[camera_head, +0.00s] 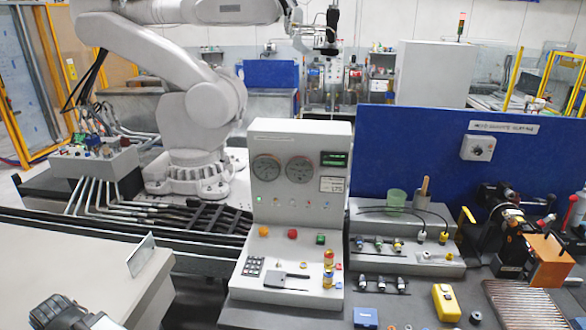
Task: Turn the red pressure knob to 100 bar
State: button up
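A grey control console (300,150) stands at the middle. On its sloped lower face are a red knob or button (292,234), an orange-red one (263,231) to its left and a green one (320,239) to its right. I cannot tell which is the pressure knob or how it is turned. Two round gauges (267,168) (299,170) sit on the upright panel beside a green-lit display (335,159). Their readings are too small to read.
A dark and light-grey part (62,312), cut off at lower left, may be mine. A pale table (120,285) stands left of the console. The right bench holds a yellow device (446,303), connectors and a blue screen (400,150) behind. A large white robot arm (205,110) stands behind.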

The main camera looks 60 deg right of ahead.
aim_at(292, 233)
jog(key=z, duration=1.4)
